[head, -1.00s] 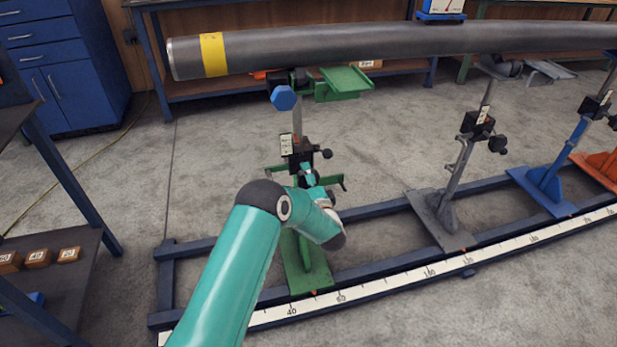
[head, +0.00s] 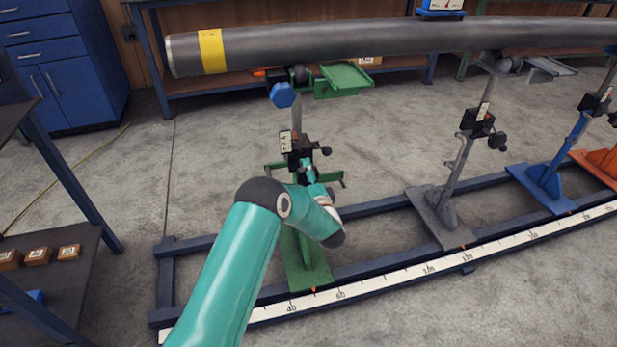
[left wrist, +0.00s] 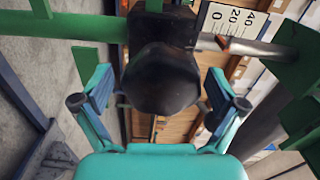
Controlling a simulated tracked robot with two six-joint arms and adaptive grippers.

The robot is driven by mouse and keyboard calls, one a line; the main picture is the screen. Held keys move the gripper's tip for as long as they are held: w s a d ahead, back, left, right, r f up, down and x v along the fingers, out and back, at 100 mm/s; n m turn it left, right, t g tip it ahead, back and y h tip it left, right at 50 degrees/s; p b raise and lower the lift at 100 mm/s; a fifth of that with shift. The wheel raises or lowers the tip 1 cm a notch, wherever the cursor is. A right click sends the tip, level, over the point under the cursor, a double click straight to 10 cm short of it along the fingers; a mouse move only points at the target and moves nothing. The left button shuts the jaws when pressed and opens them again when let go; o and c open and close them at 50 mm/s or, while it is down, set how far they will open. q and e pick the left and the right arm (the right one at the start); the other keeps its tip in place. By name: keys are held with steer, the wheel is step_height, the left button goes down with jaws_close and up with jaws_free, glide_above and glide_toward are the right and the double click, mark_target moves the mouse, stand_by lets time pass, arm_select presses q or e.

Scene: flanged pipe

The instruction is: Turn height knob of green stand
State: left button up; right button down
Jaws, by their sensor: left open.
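The green stand (head: 306,262) stands on the blue rail at left, its post rising to a black clamp block (head: 300,146) with a white scale plate. A small black knob (head: 326,151) sticks out at the block's right. My left gripper (head: 308,172) is just below the block; my arm covers part of the stand. In the left wrist view, a dark round knob (left wrist: 162,80) sits between the spread fingers of my left gripper (left wrist: 160,97), with gaps at both sides. The scale plate (left wrist: 232,20) shows 0, 20 and 40. My right gripper is out of view.
A long grey pipe (head: 320,45) with a yellow band runs above the stand. A blue hexagonal knob (head: 283,95) is below it. Grey (head: 440,216), blue (head: 541,188) and orange stands are to the right. A dark shelf (head: 75,290) with small boxes is at left.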

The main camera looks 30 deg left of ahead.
arm_select(q)
steer(key=shift+d, duration=0.1)
steer(key=v, duration=1.2)
steer(key=shift+f, duration=0.1)
